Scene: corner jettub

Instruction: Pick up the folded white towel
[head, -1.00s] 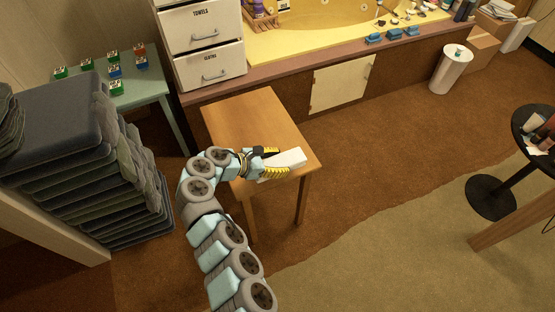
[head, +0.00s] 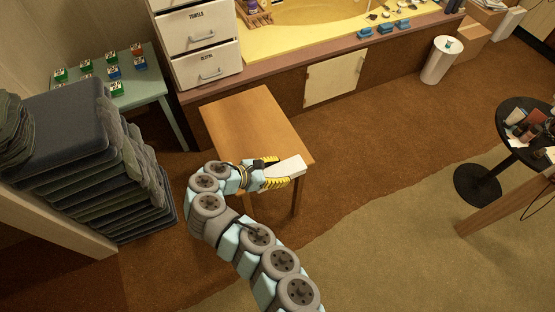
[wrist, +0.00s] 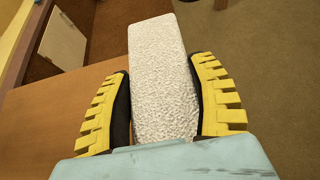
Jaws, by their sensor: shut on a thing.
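The folded white towel (head: 286,169) is a white block with a rough, terry-like surface in the wrist view (wrist: 160,80). In the head view the gripper and towel are over the front right edge of the small wooden table (head: 250,125). Whether the towel touches the tabletop cannot be told.
The rest of the wooden tabletop is bare. A tall stack of dark cushions (head: 75,150) stands at the left. A green side table (head: 150,85) holds several small boxes. A white drawer unit (head: 205,65) stands behind. A round black table (head: 515,120) is at the right, with open carpet between.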

